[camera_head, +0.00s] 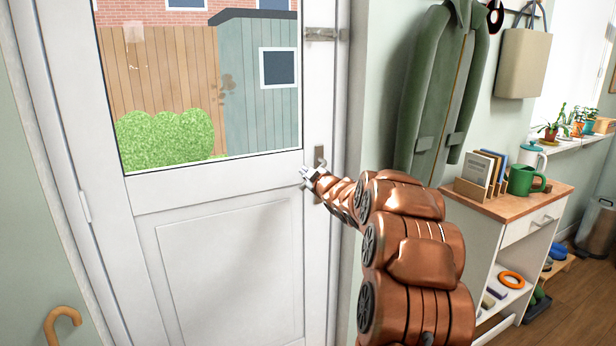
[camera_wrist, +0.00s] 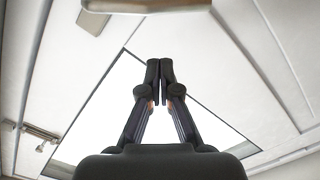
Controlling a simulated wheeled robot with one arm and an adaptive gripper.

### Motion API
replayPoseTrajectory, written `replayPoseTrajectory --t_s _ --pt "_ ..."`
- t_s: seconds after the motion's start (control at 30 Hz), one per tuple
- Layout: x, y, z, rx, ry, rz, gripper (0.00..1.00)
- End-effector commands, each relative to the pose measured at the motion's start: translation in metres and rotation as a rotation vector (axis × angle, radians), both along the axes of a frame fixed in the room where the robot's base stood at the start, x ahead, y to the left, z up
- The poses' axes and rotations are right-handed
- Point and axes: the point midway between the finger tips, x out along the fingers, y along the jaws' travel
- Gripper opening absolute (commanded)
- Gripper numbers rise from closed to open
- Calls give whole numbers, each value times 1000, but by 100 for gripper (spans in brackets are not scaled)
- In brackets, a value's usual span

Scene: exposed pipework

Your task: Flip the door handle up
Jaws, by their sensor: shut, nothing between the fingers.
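The white door (camera_head: 230,215) fills the left and middle of the head view and appears shut. The handle's metal plate (camera_head: 319,155) is on the door's right edge, just above my gripper (camera_head: 308,175). The lever is mostly hidden by my gripper there. In the wrist view, a bar that looks like the handle (camera_wrist: 145,5) crosses the top edge, close to a grey plate (camera_wrist: 92,18). My gripper's fingertips (camera_wrist: 160,68) are together and empty, with a gap in the picture between them and the bar. I cannot tell whether any part of my gripper touches the handle.
A metal bolt (camera_head: 323,34) sits higher on the door; it also shows in the wrist view (camera_wrist: 40,132). A green coat (camera_head: 436,85) hangs right of the door. A cabinet (camera_head: 508,207) with a green mug (camera_head: 525,180) stands farther right. An orange hook-shaped handle (camera_head: 62,325) is lower left.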

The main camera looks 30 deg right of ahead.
Motion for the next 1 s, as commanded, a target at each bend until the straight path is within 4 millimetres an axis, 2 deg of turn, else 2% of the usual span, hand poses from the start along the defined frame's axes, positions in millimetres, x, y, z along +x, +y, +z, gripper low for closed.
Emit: replayPoseTrajectory --t_s 0.4,0.6,1.0 --pt "-54 7 5 -2 -6 -1 0" --pt "-73 9 5 -1 -3 -1 0" --pt "-82 12 6 -2 -3 1 0"
